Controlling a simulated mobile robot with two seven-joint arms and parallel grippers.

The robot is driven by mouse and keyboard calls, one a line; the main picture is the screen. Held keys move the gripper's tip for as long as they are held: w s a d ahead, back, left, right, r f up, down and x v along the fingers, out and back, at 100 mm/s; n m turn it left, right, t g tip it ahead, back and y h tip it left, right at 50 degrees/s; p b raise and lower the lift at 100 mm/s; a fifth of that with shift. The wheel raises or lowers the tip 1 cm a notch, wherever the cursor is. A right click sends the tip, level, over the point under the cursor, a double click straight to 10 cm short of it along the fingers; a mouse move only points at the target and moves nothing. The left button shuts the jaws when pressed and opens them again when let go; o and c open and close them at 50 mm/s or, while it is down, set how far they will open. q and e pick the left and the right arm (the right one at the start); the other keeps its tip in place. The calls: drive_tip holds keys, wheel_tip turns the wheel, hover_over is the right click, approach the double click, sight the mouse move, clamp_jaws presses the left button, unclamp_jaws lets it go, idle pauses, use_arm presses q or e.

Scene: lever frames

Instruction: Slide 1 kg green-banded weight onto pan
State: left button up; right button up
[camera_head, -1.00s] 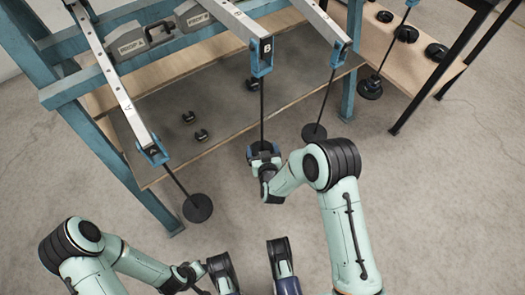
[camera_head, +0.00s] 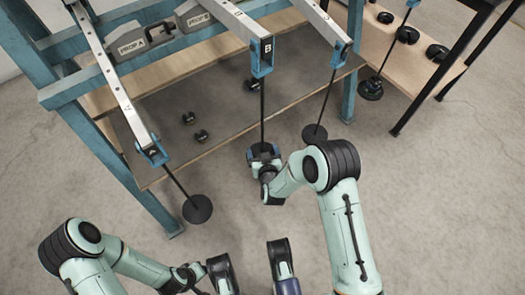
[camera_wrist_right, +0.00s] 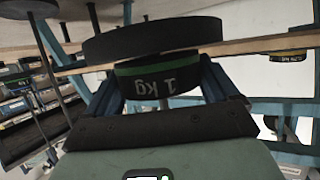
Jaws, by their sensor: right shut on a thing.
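My right gripper (camera_head: 263,157) is at the low end of the rod hanging from lever B (camera_head: 267,48). In the right wrist view its two blue fingers (camera_wrist_right: 160,95) are shut on the green-banded 1 kg weight (camera_wrist_right: 155,85), whose "1 kg" label reads upside down. A wide dark disc, seemingly the hanger pan (camera_wrist_right: 150,42), overlaps the weight's edge in that view. I cannot tell whether the weight rests on it. In the head view the gripper mostly hides the weight and pan.
Levers A and C carry hanging pans, A's (camera_head: 197,209) at the left and C's (camera_head: 314,133) just right of my right gripper. Small dark weights (camera_head: 201,136) lie on the bench shelf (camera_head: 160,115). More weights (camera_head: 407,34) stand on the right-hand table. The floor in front is clear.

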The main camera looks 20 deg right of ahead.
idle(0.3)
drive_tip(key=o, duration=1.4)
drive_tip(key=shift+f, duration=0.15)
drive_tip(key=shift+s, duration=0.1)
drive_tip(key=shift+p+v, duration=0.9)
drive_tip(key=shift+v, duration=0.35)
drive_tip(key=p+v, duration=0.2)
drive_tip(key=v, duration=0.2)
drive_tip(key=shift+s, duration=0.2)
